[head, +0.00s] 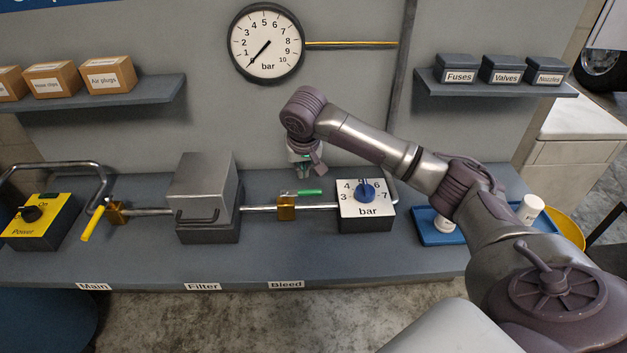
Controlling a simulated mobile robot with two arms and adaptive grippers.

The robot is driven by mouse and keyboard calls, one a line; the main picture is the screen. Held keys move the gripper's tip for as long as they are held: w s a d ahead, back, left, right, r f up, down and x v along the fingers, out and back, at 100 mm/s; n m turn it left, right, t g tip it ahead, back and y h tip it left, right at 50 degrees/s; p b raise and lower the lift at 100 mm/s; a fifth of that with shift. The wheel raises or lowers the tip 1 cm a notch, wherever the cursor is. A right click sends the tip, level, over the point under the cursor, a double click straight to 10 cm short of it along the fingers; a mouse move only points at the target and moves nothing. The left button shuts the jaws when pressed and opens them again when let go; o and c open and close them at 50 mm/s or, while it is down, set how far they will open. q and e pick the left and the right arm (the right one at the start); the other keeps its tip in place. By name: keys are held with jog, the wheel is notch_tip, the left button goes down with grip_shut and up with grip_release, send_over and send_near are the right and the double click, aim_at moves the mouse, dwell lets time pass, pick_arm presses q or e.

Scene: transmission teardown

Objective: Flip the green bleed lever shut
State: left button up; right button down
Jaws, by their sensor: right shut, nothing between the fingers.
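The green bleed lever (310,192) sits on top of the brass bleed valve (286,208) on the pipe above the "Bleed" label. Its handle points right and lies roughly along the pipe. My right gripper (304,174) hangs down just above and behind the lever in the picture, shut and empty. My wrist hides part of the gripper, and I cannot tell whether it touches the lever. My left gripper is out of view.
The grey filter box (205,196) stands left of the valve, and the bar regulator with a blue knob (366,192) stands right. A yellow-handled main valve (117,212) is farther left. The pressure gauge (266,43) needle points near its low end. A blue tray (432,237) lies right.

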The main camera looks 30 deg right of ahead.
aim_at(303, 192)
jog(key=shift+m, duration=0.9)
jog(key=d+r, duration=0.2)
jog(key=w+d+r, duration=0.1)
jog(key=d+r, duration=0.1)
jog(key=shift+w+f, duration=0.1)
jog(key=shift+f, duration=0.05)
notch_tip(303, 192, down, 10)
jog(key=p, duration=0.4)
jog(key=shift+s+a, duration=0.15)
jog(key=shift+s, duration=0.1)
